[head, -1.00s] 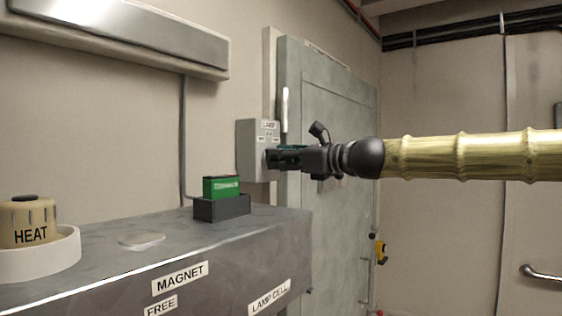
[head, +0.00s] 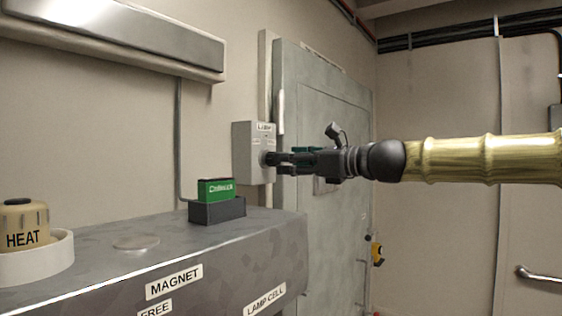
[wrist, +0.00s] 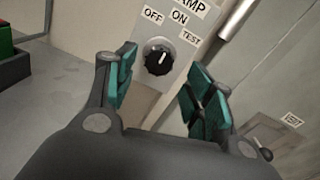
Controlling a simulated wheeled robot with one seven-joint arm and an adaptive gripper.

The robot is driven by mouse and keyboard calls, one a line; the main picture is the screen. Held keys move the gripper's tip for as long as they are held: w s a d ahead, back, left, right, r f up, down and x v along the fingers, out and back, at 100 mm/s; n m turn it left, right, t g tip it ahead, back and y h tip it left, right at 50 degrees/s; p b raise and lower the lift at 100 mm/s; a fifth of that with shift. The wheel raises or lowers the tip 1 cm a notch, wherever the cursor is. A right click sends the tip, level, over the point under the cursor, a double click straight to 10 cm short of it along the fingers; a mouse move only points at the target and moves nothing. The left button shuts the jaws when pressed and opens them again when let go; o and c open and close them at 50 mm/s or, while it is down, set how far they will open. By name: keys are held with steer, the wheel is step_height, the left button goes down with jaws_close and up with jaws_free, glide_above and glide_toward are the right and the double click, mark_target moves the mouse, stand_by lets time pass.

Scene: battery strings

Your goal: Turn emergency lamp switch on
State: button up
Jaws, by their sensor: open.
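The lamp switch box (head: 246,142) is a grey box on the wall in the head view, labelled LAMP. Its round black knob (wrist: 158,59) shows in the wrist view, with OFF, ON and TEST labels around it. The knob's white pointer line slants up and right, roughly toward ON. My gripper (head: 280,163) is just right of the box in the head view, with its fingertips close to the knob. In the wrist view its teal-padded fingers (wrist: 157,80) are spread apart, one on each side below the knob, with nothing between them. Contact with the knob is not visible.
A grey metal cabinet (head: 215,268) stands below, left of the box, carrying a green cell in a dark holder (head: 217,210) and a HEAT knob (head: 25,228). A grey door (head: 335,105) is behind my gripper. Free space lies right of the cabinet.

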steer(key=v, duration=0.7)
steer(key=shift+d, duration=0.15)
steer(key=shift+s, duration=0.1)
